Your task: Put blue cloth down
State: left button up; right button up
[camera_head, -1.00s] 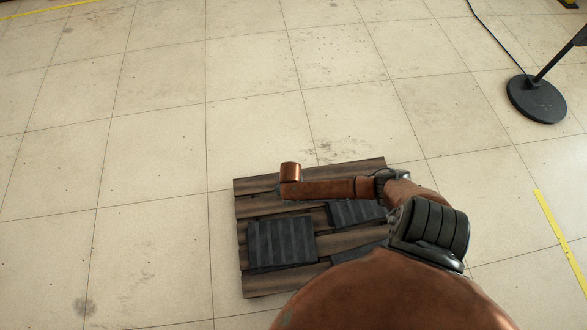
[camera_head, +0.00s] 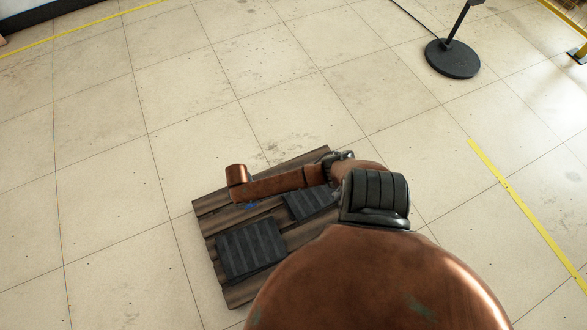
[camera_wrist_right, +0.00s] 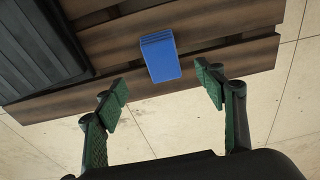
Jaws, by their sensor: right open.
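The blue cloth (camera_wrist_right: 160,57) is a small folded block with ridges along its far end. In the right wrist view it lies over the wooden boards of the pallet (camera_wrist_right: 225,62), beyond my fingertips. I cannot tell whether it rests flat on the boards. My right gripper (camera_wrist_right: 163,92) is open, its green-padded fingers wide apart, with a visible gap to the cloth. In the head view only a small bit of blue (camera_head: 251,205) shows below my copper-coloured forearm, which hides the right gripper. My left gripper is not in view.
Dark ribbed panels (camera_head: 250,248) lie on the pallet, one also at the upper left of the wrist view (camera_wrist_right: 35,50). A black round stand base (camera_head: 452,58) with a cable stands at the back right. Yellow floor tape (camera_head: 525,210) runs at right.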

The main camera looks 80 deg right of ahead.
jog(key=s+a+n+y, duration=0.1)
jog(key=s+a+n, duration=0.2)
jog(key=s+a, duration=0.55)
jog(key=s+a+n+y, duration=0.1)
jog(key=s+a+n, duration=0.2)
jog(key=s+a, duration=0.55)
jog(key=s+r+n, duration=0.2)
jog(key=s+r, duration=0.4)
jog(key=s, duration=0.3)
jog(key=s+d+r+n+g, duration=0.1)
jog(key=s+r+n, duration=0.1)
jog(key=s+r, duration=0.4)
jog(key=s, duration=0.2)
jog(key=shift+s+r+n, duration=0.35)
jog(key=shift+n, duration=0.05)
